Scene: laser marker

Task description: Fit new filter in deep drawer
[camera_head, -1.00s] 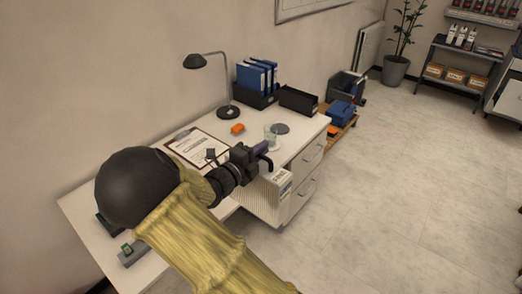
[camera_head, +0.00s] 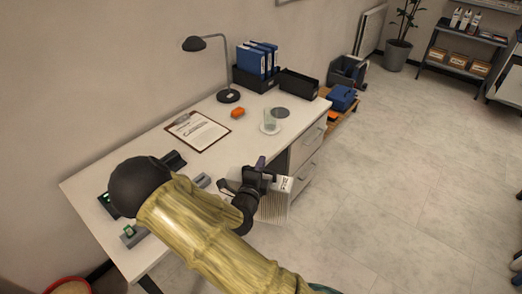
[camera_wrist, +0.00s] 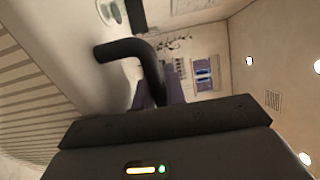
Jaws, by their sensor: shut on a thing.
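My gripper (camera_head: 259,171) is shut on a white pleated filter (camera_head: 275,208), seen in the head view at the desk's front edge. The filter hangs below the jaws, with its printed top edge facing up. In the wrist view its pleated side (camera_wrist: 28,95) fills the left, and a purple finger (camera_wrist: 172,92) shows above the dark gripper body. A white drawer unit (camera_head: 308,155) stands under the desk's right end, just beyond the filter. Its drawer fronts with handles look closed. The held filter and gripper hide part of the unit's near side.
A low cart (camera_head: 342,104) stands past the desk.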

